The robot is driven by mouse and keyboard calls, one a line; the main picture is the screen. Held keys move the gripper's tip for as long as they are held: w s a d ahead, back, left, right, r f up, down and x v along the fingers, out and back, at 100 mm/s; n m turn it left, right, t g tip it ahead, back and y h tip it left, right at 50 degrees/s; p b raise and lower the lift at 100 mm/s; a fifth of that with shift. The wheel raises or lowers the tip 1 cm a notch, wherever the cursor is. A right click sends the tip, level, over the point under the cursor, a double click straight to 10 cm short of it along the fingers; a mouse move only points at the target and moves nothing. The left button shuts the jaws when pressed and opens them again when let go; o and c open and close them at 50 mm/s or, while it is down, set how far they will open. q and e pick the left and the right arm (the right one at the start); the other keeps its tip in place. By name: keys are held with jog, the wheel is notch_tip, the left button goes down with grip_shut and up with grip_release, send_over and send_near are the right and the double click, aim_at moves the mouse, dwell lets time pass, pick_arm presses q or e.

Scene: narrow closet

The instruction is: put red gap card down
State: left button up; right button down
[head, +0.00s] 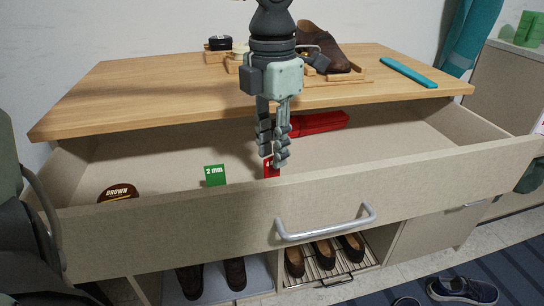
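The red gap card (270,171) is in the open drawer, just behind its front panel (190,220). Part of a white mark shows on it; its lower edge is hidden by the panel and its upper part by my fingers. My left gripper (274,160) points down from above, its fingers close together on the card. I cannot see whether the card touches the drawer floor. A green card marked "2 mm" (215,175) stands upright to the left. My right gripper cannot be made out.
A round brown tin (118,192) and a long red object (318,123) are in the drawer. The wooden top (130,95) holds a brown shoe (325,50), small tins and a teal strip (408,72). The drawer front has a metal handle (325,224). Shoes sit below.

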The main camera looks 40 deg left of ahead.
pick_arm(q)
notch_tip(320, 180, up, 9)
jog(key=shift+r, duration=0.2)
pick_arm(e)
jog(key=shift+w+f, duration=0.25)
jog(key=shift+f, duration=0.45)
